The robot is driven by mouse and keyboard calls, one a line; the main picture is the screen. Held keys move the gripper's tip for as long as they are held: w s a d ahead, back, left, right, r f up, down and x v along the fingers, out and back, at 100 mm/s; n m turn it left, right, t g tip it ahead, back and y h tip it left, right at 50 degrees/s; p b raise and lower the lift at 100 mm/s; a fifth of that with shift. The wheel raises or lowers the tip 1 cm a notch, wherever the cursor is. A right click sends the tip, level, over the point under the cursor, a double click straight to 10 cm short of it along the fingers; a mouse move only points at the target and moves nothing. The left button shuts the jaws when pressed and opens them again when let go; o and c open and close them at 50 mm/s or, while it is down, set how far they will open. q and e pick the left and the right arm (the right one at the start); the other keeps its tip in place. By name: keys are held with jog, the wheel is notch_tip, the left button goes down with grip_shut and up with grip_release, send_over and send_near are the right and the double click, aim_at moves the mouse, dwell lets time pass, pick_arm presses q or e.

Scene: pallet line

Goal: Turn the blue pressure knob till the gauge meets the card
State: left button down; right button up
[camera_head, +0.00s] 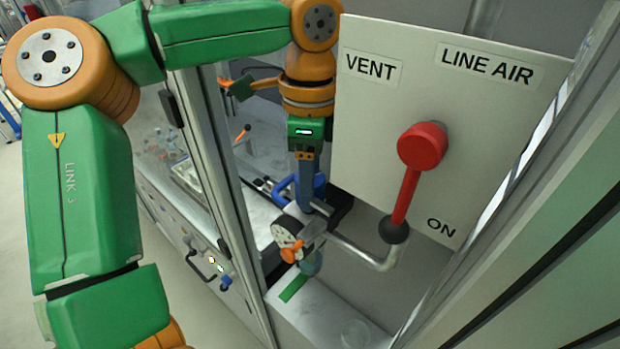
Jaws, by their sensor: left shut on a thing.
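The blue pressure knob (319,184) sits on top of a metal fitting, below the grey panel. My left gripper (306,190) points down at it and is shut on it; the fingers hide part of the knob. A round gauge (285,236) with a pale dial faces forward just below; its needle is too small to read. A small green strip (293,288) lies on the ledge below the gauge; I cannot tell whether it is the card. My right gripper is not in view.
The panel (375,130) reads VENT, LINE AIR and ON. Its red lever (411,190) points down towards ON, right of my gripper. A bent metal pipe (372,258) runs under the lever. Metal frame posts (222,160) stand close on the left.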

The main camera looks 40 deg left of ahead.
pick_arm(q)
jog(key=shift+n, duration=1.1)
jog(key=shift+c, duration=1.3)
grip_release()
jog(key=shift+a, duration=0.1)
